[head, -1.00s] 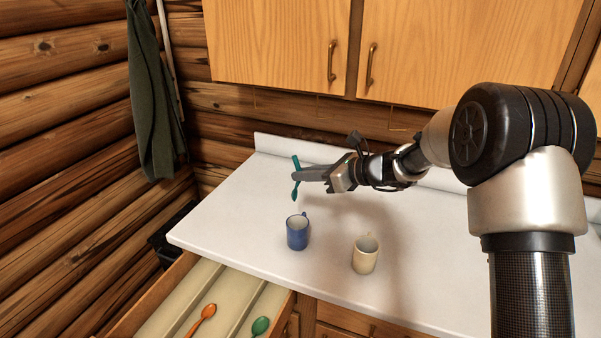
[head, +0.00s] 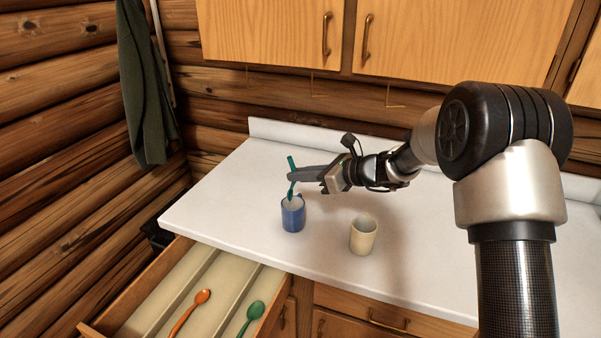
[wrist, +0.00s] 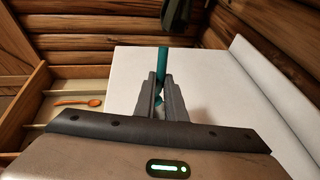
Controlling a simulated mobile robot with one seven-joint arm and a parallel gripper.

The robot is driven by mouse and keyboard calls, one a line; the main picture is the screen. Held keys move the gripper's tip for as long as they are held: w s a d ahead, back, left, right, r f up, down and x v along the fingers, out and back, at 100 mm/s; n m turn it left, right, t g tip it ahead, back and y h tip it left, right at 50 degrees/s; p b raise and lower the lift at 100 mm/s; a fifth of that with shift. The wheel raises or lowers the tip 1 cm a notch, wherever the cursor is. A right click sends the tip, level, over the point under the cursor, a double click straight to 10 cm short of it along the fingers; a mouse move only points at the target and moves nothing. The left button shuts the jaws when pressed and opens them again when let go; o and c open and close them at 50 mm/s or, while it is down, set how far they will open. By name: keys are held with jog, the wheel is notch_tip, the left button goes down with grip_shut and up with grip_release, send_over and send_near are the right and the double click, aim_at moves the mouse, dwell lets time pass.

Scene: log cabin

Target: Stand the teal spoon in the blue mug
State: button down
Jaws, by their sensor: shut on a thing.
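The teal spoon (head: 292,170) is upright with a slight tilt, its bowl end down. My gripper (head: 292,177) is shut on its handle. The spoon's lower end is at the mouth of the blue mug (head: 292,216); I cannot tell how far inside the rim it is. The mug stands upright on the white counter, just below my gripper in the head view. The wrist view shows the spoon (wrist: 163,62) between the two fingers (wrist: 160,88); the fingers hide its lower part and most of the mug.
A cream mug (head: 363,235) stands on the counter (head: 230,200) right of the blue mug. An open drawer (head: 150,285) in front holds an orange spoon (head: 190,312) and a green spoon (head: 251,316). Cabinets (head: 430,35) hang above. The counter's left part is clear.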

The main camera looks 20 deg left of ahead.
aim_at(291, 192)
jog(key=shift+f+b, duration=2)
jog(key=shift+f, duration=0.95)
jog(key=c, duration=1.7)
grip_release()
jog(key=shift+c, duration=0.2)
jog(key=v, duration=1.7)
jog(key=shift+d+r, duration=0.15)
jog(key=shift+r, duration=0.05)
